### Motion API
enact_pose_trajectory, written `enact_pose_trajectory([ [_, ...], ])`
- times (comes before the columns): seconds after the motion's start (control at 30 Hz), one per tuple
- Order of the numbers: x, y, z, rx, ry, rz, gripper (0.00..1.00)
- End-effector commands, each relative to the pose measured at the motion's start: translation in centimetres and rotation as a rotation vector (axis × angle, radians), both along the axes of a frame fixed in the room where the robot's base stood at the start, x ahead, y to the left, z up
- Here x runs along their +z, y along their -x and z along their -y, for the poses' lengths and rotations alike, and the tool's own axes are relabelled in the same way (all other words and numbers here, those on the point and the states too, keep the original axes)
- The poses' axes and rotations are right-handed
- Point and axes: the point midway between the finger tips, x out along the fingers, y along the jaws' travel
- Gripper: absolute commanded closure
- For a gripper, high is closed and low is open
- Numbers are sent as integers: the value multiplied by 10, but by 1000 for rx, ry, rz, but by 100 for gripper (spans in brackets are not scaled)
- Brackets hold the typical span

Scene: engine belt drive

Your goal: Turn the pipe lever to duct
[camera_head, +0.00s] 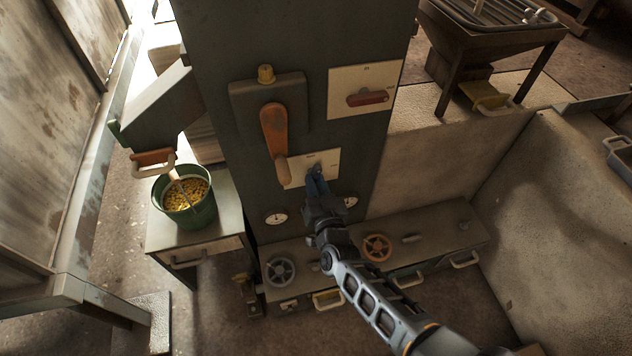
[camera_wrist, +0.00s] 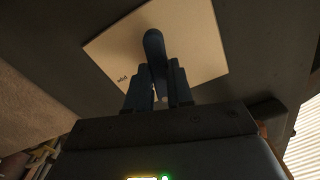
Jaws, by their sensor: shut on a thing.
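The pipe lever (camera_wrist: 154,45) is a dark blue handle on a cream plate (camera_wrist: 195,40) in the wrist view. The "duct" mark cannot be read in either view.
An orange lever (camera_head: 272,130) hangs just left of the plate. A red switch (camera_head: 367,98) sits on another plate above right. Below are a grey handwheel (camera_head: 280,270) and an orange handwheel (camera_head: 377,247). A green bucket (camera_head: 187,205) stands at left.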

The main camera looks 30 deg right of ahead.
Motion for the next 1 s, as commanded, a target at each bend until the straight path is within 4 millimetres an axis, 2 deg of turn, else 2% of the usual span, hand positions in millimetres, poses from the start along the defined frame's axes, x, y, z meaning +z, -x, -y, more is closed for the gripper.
enact_pose_trajectory([
  [0.4, -1, 1, 0, 1, 252, -53, 100],
  [1.0, -2, 1, 0, 2, 319, -66, 100],
])
